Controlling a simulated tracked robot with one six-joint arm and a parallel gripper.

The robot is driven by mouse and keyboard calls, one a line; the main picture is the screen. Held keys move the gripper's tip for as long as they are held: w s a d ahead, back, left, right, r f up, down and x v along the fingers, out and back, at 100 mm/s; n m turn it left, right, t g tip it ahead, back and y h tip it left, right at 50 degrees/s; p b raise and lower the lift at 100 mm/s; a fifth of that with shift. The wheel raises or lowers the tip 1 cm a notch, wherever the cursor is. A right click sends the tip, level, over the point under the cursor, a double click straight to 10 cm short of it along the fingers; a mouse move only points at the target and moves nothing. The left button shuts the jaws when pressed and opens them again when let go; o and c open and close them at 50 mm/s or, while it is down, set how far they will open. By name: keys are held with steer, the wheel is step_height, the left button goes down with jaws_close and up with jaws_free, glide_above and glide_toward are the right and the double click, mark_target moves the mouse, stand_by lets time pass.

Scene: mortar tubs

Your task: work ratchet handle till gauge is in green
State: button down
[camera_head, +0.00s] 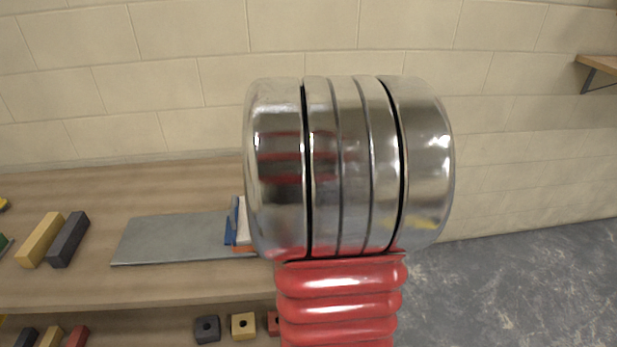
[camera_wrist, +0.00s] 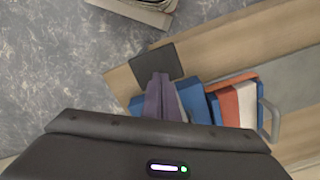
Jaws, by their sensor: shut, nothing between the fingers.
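The blue, white and orange device is mostly hidden behind my arm in the head view; only its left edge (camera_head: 236,224) shows, on the bench. In the wrist view it shows as blue parts beside an orange and white part (camera_wrist: 238,104). A grey bent bar (camera_wrist: 271,122) stands at its right side; I cannot tell for sure that it is the ratchet handle. No gauge face can be made out.
The device is at a grey plate (camera_head: 180,239) on the wooden bench (camera_head: 130,190). A yellow block (camera_head: 40,240) and a dark block (camera_head: 69,239) lie at left. Holed blocks (camera_head: 243,326) sit on a lower level. A dark square (camera_wrist: 157,62) lies near the bench edge.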

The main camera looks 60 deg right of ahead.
steer(key=shift+f, duration=2)
step_height(320, 180, up, 12)
steer(key=shift+r, duration=0.2)
steer(key=shift+f, duration=0.1)
stand_by(2.9)
steer(key=shift+a, duration=0.1)
stand_by(0.8)
steer(key=w+a+r+n+t+h, duration=0.1)
steer(key=w+a+r+n, duration=0.2)
steer(key=a, duration=0.5)
steer(key=w+a+r+n+t, duration=0.1)
steer(key=w+a+r+n, duration=0.1)
steer(key=a+n, duration=0.35)
steer(key=s+a+r+n+t+y, duration=0.1)
steer(key=a+n, duration=0.6)
steer(key=a, duration=1)
steer(key=s+t, duration=0.1)
steer(key=t, duration=0.1)
steer(key=shift+a+t, duration=0.25)
steer(key=shift+t, duration=0.05)
